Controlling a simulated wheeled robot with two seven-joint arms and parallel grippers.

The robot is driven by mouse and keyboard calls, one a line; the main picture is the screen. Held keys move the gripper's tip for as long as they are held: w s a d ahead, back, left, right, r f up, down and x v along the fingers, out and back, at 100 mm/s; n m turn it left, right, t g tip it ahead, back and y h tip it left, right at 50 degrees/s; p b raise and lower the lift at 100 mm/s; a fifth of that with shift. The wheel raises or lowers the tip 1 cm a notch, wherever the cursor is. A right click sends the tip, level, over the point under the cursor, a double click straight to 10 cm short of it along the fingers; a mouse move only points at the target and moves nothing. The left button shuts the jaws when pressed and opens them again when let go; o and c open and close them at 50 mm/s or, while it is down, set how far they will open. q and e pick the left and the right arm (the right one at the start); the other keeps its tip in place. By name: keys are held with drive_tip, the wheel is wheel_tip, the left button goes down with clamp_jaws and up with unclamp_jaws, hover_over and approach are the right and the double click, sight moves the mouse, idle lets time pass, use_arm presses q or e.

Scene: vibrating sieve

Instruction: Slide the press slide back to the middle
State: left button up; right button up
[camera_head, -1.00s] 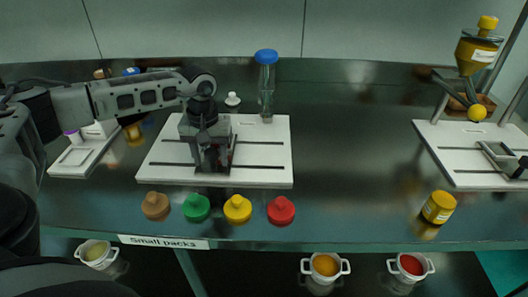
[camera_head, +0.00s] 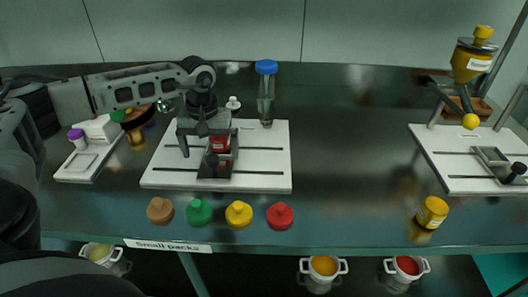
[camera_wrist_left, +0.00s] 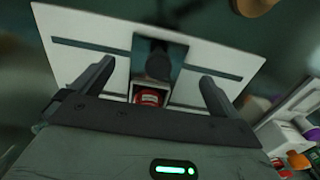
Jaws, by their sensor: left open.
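The press slide (camera_head: 222,165) is a dark metal block with a black knob, set across the two slots of the white board (camera_head: 265,155) at left of centre. A red item (camera_head: 219,144) shows inside it, and it also shows in the left wrist view (camera_wrist_left: 148,97). There the slide (camera_wrist_left: 160,48) lies ahead of my left gripper (camera_wrist_left: 155,84), between its spread fingers. In the head view my left gripper (camera_head: 206,142) is open and empty, over the back left part of the slide and hiding some of it. My right gripper is not in view.
A clear tube with blue cap (camera_head: 266,95) stands at the board's back right corner. Brown, green, yellow and red knobs (camera_head: 239,214) line the front. A second slotted board (camera_head: 440,165) is at right, with a yellow jar (camera_head: 432,212) before it. The table between the boards is clear.

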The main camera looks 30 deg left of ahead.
use_arm(q)
wheel_tip(320, 180, up, 4)
drive_tip(key=shift+f+p, duration=0.1)
drive_tip(key=shift+p, duration=1.15)
drive_tip(key=shift+r, duration=0.4)
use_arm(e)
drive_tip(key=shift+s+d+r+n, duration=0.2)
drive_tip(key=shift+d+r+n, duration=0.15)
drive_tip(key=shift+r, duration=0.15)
use_arm(q)
drive_tip(key=shift+f, duration=0.1)
